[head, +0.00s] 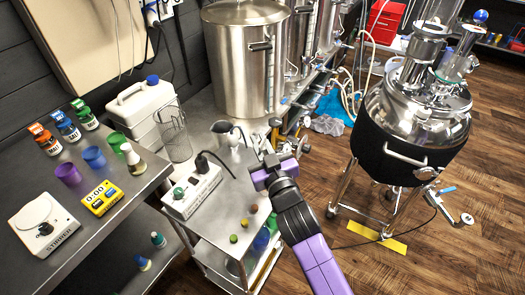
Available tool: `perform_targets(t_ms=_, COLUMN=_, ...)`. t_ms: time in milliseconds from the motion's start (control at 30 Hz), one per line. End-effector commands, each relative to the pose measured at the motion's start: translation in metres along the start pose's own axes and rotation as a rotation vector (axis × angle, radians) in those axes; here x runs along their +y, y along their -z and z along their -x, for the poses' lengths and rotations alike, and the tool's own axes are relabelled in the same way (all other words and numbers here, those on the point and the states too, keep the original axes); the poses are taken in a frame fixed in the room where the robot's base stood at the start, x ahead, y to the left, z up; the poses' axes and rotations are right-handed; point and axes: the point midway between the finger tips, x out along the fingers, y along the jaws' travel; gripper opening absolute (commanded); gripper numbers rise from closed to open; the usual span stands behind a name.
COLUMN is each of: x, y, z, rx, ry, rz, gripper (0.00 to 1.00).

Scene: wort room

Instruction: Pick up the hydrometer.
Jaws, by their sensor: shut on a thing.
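My gripper (270,165) is in the middle of the head view, at the end of my purple and black arm. It is over the right side of the steel cart, near the white socket box. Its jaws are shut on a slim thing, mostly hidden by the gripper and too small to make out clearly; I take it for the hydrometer. No other hydrometer can be made out in this view.
A white socket box (192,190) with a black plug is left of my gripper. A grey jug (224,132) stands behind it. A large steel kettle (235,65) is at the back, and a wheeled fermenter (412,130) at right.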

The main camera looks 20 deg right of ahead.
Motion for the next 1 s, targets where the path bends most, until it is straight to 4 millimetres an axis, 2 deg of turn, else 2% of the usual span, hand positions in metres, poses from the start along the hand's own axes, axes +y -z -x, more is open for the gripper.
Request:
perform_targets(t_ms=167, x=0.003, y=0.017, z=0.0, rx=0.003, ry=-0.001, rz=-0.001, gripper=0.0)
perform_targets(t_ms=333, x=0.008, y=0.043, z=0.0, rx=0.004, ry=-0.002, rz=-0.001, gripper=0.0)
perform_targets(t_ms=1000, x=0.028, y=0.171, z=0.0, rx=0.005, ry=0.0, rz=-0.001, gripper=0.0)
